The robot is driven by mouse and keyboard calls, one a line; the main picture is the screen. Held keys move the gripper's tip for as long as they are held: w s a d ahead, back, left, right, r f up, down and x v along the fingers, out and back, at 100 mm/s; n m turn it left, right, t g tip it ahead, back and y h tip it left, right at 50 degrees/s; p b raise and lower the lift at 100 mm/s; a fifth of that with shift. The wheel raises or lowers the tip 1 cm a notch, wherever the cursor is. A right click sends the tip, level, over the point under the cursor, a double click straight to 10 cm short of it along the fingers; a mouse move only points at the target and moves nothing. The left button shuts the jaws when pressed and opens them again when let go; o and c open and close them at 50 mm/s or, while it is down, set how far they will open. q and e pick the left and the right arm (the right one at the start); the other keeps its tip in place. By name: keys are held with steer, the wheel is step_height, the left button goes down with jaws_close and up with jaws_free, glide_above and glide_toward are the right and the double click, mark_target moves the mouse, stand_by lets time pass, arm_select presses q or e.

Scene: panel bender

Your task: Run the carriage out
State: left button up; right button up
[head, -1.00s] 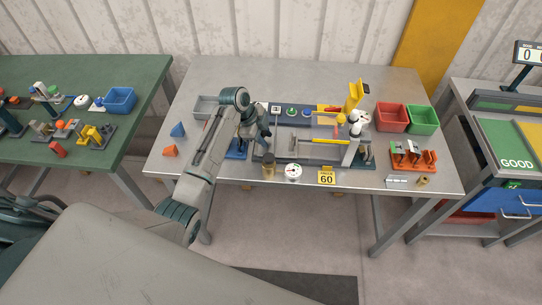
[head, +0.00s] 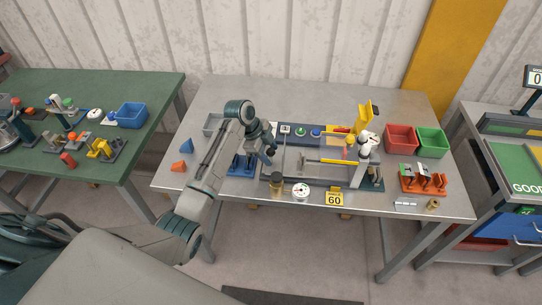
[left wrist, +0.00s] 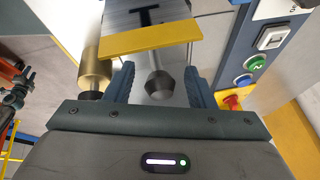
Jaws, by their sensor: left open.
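The panel bender stands on the grey bench, with a grey bed (head: 310,170) and a yellow bar (head: 335,161) across it in the head view. My left gripper (head: 271,153) is at the machine's left end. In the left wrist view, my left gripper (left wrist: 160,85) is open, with a dark round knob (left wrist: 159,86) on a grey rod between its fingers. No grip on the knob shows. The yellow bar (left wrist: 150,37) crosses just beyond the knob. I cannot tell for sure which part is the carriage. My right gripper is not in view.
A brass cylinder (left wrist: 95,68) stands close beside one finger. The button panel (left wrist: 255,62) is on the other side. A dial gauge (head: 301,191) and a yellow 60 sign (head: 335,199) are at the bench front. Red (head: 401,138) and green (head: 432,142) bins stand right.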

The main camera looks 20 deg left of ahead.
arm_select(q)
steer(key=b+v, duration=0.2)
steer(key=v, duration=0.7)
steer(key=shift+s+a, duration=0.1)
steer(key=shift+a, duration=0.05)
steer(key=shift+f, duration=0.15)
